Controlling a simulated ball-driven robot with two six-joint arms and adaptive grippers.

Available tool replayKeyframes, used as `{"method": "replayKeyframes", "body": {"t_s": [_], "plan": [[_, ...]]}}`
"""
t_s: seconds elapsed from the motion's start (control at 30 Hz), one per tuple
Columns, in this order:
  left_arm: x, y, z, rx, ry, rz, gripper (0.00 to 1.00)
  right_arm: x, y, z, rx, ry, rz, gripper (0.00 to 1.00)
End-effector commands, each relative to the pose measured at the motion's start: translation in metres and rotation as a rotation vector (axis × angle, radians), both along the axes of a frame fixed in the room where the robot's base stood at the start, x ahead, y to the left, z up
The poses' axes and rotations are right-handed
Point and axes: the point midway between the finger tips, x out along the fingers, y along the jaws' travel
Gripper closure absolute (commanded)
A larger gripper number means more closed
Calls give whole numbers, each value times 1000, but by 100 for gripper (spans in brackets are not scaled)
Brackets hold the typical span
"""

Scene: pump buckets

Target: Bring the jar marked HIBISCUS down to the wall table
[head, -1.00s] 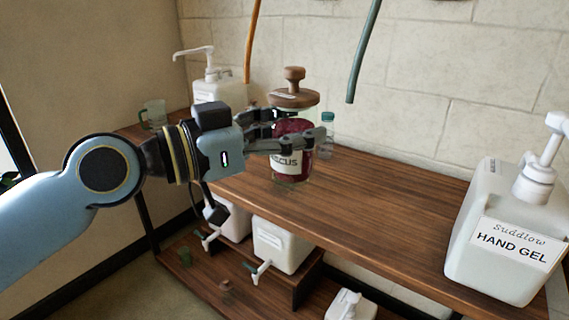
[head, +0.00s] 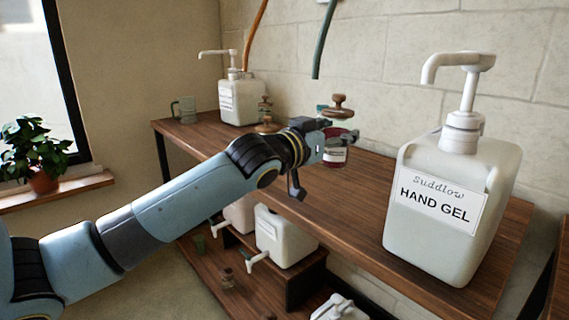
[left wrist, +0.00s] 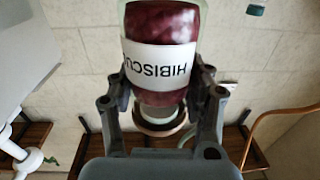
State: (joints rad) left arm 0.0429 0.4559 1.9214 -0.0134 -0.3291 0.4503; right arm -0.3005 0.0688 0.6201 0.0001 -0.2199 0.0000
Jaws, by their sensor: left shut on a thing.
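The HIBISCUS jar (head: 337,155) holds something dark red and has a wooden knobbed lid (head: 341,107). In the left wrist view the jar (left wrist: 163,25) appears upside down, its white HIBISCUS label (left wrist: 158,62) between the fingers. My left gripper (head: 338,137) is shut around the jar's body, over the wooden table (head: 350,210). I cannot tell whether the jar's base touches the table. The gripper fingers also show in the left wrist view (left wrist: 163,92). My right gripper is not in view.
A large HAND GEL pump bottle (head: 450,215) stands on the table, right of the jar. A white pump bottle (head: 240,100) and a green glass mug (head: 184,110) stand at the far left end. A wooden-lidded jar (head: 265,112) is partly hidden behind my arm. White containers (head: 285,235) sit below.

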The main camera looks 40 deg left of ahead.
Motion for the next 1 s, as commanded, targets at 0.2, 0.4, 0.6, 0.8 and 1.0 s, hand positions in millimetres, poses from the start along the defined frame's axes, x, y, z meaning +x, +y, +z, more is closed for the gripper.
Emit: {"method": "replayKeyframes", "body": {"t_s": [0.2,0.4,0.6,0.8,1.0], "plan": [[2,2,-44,-2,3,9,96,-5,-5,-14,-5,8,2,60],[2,2,-62,-1,0,7,96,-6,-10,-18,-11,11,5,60],[1,2,-92,-1,3,7,96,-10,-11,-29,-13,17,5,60],[1,2,-96,0,-1,6,96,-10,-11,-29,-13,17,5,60],[1,2,-99,-1,3,7,48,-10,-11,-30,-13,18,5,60]]}}
